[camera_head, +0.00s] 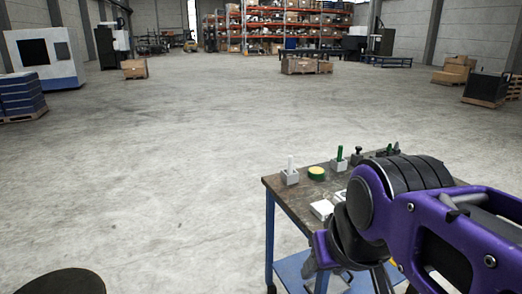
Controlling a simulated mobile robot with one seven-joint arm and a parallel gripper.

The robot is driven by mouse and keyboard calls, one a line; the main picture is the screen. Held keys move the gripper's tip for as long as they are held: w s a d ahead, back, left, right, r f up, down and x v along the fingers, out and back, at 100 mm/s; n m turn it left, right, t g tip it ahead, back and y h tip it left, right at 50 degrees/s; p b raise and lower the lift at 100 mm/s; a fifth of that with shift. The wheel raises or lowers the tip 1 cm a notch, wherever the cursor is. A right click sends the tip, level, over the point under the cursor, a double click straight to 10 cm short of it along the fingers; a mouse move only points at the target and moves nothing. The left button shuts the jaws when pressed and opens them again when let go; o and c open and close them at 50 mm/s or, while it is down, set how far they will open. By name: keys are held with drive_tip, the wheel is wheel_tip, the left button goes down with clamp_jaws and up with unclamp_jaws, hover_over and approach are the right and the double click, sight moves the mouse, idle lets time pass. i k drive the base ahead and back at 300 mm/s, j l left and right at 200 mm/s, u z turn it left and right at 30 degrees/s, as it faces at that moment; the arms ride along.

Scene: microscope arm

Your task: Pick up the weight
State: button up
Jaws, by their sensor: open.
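A small dark object with a knob on top (357,156), which looks like the weight, stands upright near the far edge of the worktable (290,196). It is small in view, so its details are unclear. My purple arm reaches in from the right over the table's near part. My gripper (312,268) is low at the near left side of the table, only partly visible below the dark wrist joint. It is open, apart from the dark object and nearer to me. No held thing is visible. The arm hides much of the tabletop's right and near parts.
On the table are a pale block with a white peg (290,176), a block with a green peg (339,160), a green-yellow roll (317,173) and a white box (322,209). More items stand behind my arm. Open concrete floor (150,180) lies left.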

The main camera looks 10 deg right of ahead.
sight(357, 157)
drive_tip(key=i+l+u, duration=0.15)
drive_tip(key=l, duration=0.25)
drive_tip(key=i+l+u, duration=0.1)
drive_tip(key=l, duration=0.3)
drive_tip(key=i+l+u, duration=0.15)
drive_tip(key=l, duration=0.25)
drive_tip(key=l+u, duration=0.1)
drive_tip(key=l, duration=0.35)
drive_tip(key=i+l, duration=0.1)
drive_tip(key=l, duration=0.45)
drive_tip(key=i+l, duration=0.1)
drive_tip(key=l, duration=0.45)
drive_tip(key=i+l+u, duration=0.1)
drive_tip(key=l, duration=0.45)
drive_tip(key=k+l, duration=0.1)
drive_tip(key=l, duration=0.25)
drive_tip(key=k+l, duration=0.1)
drive_tip(key=l, duration=0.25)
drive_tip(key=k+l+z, duration=0.1)
drive_tip(key=l, duration=0.2)
drive_tip(key=i+j+u, duration=0.1)
drive_tip(key=i+j, duration=0.25)
